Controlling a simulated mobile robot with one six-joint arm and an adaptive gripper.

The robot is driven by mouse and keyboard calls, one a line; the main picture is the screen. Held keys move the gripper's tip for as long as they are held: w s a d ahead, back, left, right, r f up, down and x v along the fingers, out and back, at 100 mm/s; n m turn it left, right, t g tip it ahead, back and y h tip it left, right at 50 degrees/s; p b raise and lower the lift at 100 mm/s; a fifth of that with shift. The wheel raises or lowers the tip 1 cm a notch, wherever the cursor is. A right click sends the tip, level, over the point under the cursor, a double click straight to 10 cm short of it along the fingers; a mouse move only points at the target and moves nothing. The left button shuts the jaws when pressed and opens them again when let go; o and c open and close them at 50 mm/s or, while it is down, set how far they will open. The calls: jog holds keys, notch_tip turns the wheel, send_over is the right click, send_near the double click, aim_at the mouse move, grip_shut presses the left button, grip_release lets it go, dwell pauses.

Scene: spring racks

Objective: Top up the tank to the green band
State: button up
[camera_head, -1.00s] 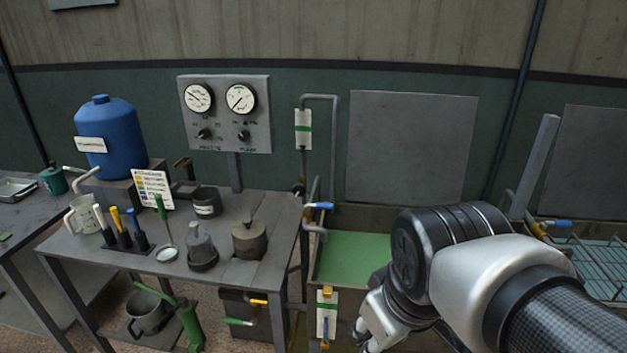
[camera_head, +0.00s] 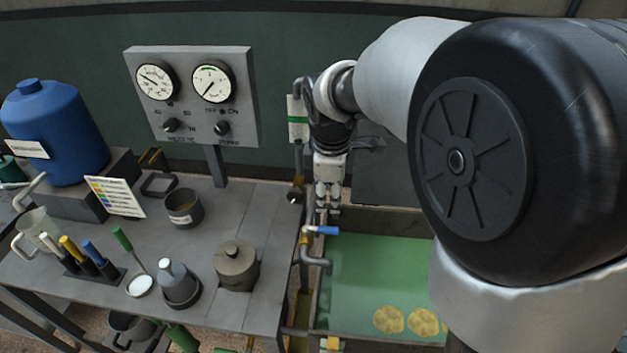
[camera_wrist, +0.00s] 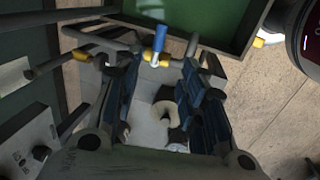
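The tank (camera_head: 375,336) stands right of the bench, with green liquid (camera_head: 370,265) inside. In the wrist view its green liquid (camera_wrist: 225,22) shows at the top. A pipe tap with a blue handle (camera_head: 322,230) sits at the tank's left edge; the handle also shows in the wrist view (camera_wrist: 157,44). A white plate with a green band (camera_head: 298,118) is partly hidden behind my arm. My gripper (camera_head: 328,203) points down above and behind the tap. In the wrist view my gripper (camera_wrist: 160,70) is open, its blue-padded fingers apart, with nothing held between them.
A gauge panel (camera_head: 190,130) stands behind the bench (camera_head: 215,195); its right dial has a green arc. Pots, a jug (camera_head: 38,232), coloured-handled tools and a blue barrel (camera_head: 52,135) crowd the bench. Two yellow discs (camera_head: 388,319) lie in the tank. Pipes run close beside my gripper.

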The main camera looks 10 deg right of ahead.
aim_at(328, 228)
jog(key=w+f+b, duration=0.1)
jog(key=f, duration=0.4)
jog(key=w+f+b, duration=0.1)
jog(key=f, duration=0.4)
jog(key=w+d+f+b, duration=0.1)
jog(key=f+b, duration=0.1)
jog(key=f, duration=0.3)
jog(key=shift+f, duration=0.1)
grip_shut()
